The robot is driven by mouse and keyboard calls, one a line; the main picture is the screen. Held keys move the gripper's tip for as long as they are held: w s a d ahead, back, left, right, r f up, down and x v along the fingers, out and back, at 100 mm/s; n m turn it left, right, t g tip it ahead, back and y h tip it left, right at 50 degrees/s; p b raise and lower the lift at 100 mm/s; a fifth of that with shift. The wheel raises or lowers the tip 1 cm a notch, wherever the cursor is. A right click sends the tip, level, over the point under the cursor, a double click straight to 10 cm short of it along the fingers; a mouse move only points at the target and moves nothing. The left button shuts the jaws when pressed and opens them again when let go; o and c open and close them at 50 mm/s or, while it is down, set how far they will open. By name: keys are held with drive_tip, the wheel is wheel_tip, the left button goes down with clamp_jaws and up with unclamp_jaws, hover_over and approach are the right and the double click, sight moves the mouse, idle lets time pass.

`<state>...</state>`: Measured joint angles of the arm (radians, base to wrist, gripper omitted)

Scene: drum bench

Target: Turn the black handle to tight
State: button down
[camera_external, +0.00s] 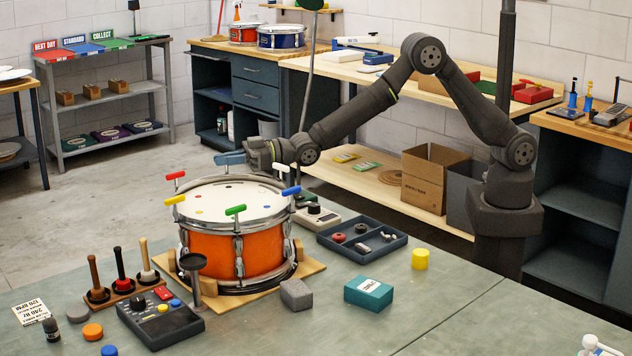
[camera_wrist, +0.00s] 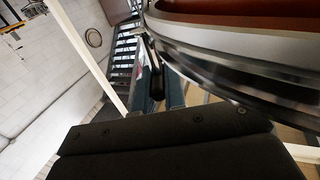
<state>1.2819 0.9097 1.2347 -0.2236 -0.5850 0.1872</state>
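The drum (camera_external: 235,258), an orange shell with a white head and metal rims, stands on a wooden board on the bench. Red (camera_external: 174,175), yellow (camera_external: 174,200), green (camera_external: 235,210), blue (camera_external: 291,191) and white (camera_external: 281,168) T-handles show around its rim. My gripper (camera_external: 229,158) is at the drum's far edge, with blue-grey fingers pointing left. No black handle is distinct there. In the wrist view a black rounded piece (camera_wrist: 157,82), probably the black handle, is beside the drum rim (camera_wrist: 245,85), between or in front of my blue-grey fingers (camera_wrist: 158,98). Contact is unclear.
A dark tray of small parts (camera_external: 362,241), a teal box (camera_external: 368,293) and a grey block (camera_external: 296,294) lie right of the drum. Mallets in a stand (camera_external: 122,290) and a control box (camera_external: 160,318) are at the front left.

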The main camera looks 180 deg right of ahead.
drive_tip(key=shift+w+r+m+g+h, duration=0.15)
drive_tip(key=shift+m+g+h, duration=0.55)
drive_tip(key=shift+m+g, duration=0.8)
drive_tip(key=shift+g, duration=0.9)
drive_tip(key=c, duration=1.5)
unclamp_jaws()
drive_tip(key=shift+s+n+t+y, duration=0.2)
drive_tip(key=shift+n+t+y, duration=0.4)
drive_tip(key=shift+n+t, duration=1.2)
drive_tip(key=shift+t, duration=0.6)
drive_tip(key=v, duration=1.7)
drive_tip(key=shift+a, duration=0.2)
